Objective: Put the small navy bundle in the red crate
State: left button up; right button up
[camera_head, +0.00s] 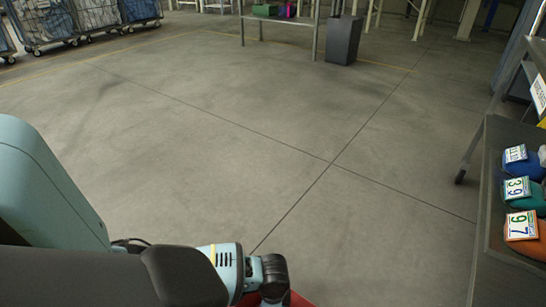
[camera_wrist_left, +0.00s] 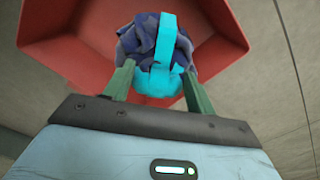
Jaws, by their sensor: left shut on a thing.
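My left gripper (camera_wrist_left: 157,72) is shut on the small navy bundle (camera_wrist_left: 133,42), which is crumpled dark blue cloth with a bright cyan band around it. The band faces the camera between the green fingers. In the left wrist view the red crate (camera_wrist_left: 62,60) is behind the bundle, its open inside and slanted walls showing around it. The bundle appears over the crate's opening; I cannot tell how high. In the head view my left arm hides nearly all of the crate; a sliver of red (camera_head: 300,300) shows at the bottom edge. My right gripper is in neither view.
A dark table (camera_head: 492,240) at the right holds blue, green and orange bundles with number tags. A grey bin (camera_head: 344,40) stands by a table at the back. Wheeled cage carts (camera_head: 90,18) stand at the upper left. The floor between is clear.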

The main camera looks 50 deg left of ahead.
pick_arm(q)
jog(key=s+a+f+b, duration=0.1)
jog(key=s+f+b, duration=0.1)
jog(key=f, duration=0.5)
jog(key=s+a+f+m+b, duration=0.1)
jog(key=s+a+f+b, duration=0.1)
jog(key=f, duration=0.6)
jog(key=shift+s+m+b, duration=0.3)
jog(key=shift+s+b, duration=0.15)
jog(key=shift+b, duration=0.7)
jog(key=shift+f, duration=0.2)
jog(key=o, duration=1.5)
jog(key=shift+f, duration=0.1)
jog(key=shift+c, duration=0.2)
notch_tip(320, 180, up, 12)
jog(key=p, duration=0.6)
jog(key=shift+r+p, duration=0.2)
jog(key=shift+p, duration=0.1)
